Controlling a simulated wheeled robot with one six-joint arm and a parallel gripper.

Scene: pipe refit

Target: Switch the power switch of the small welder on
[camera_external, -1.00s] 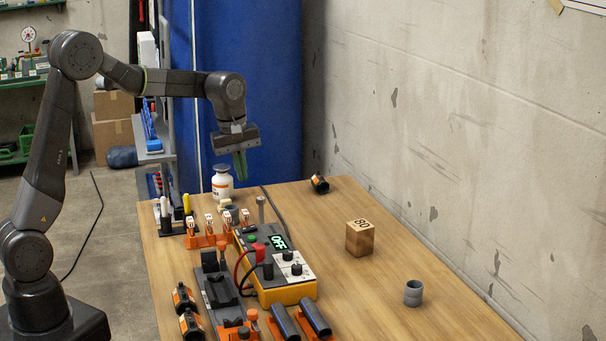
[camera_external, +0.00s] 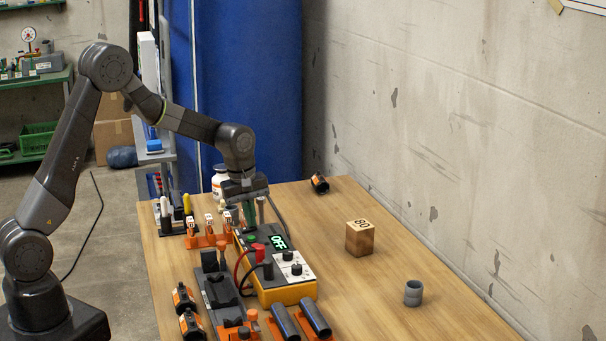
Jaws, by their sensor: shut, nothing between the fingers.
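The small welder (camera_external: 287,292) is a yellow and black box on the wooden table. Its display (camera_external: 279,242) reads OFF in green. A red part (camera_external: 259,250) and a small green part (camera_external: 252,239) show on its top, left of the display. I cannot tell which of these is the power switch. My gripper (camera_external: 249,222) points down over the far end of the welder, with its green fingers shut and empty. The fingertips are close to the welder's top near the green part. I cannot tell whether they touch it.
A clamp fixture (camera_external: 222,292) with cables stands left of the welder. An orange rack (camera_external: 206,241) and a white bottle (camera_external: 220,180) are behind it. A wooden block (camera_external: 360,238) and a grey pipe fitting (camera_external: 413,293) stand on the right, with free table around them.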

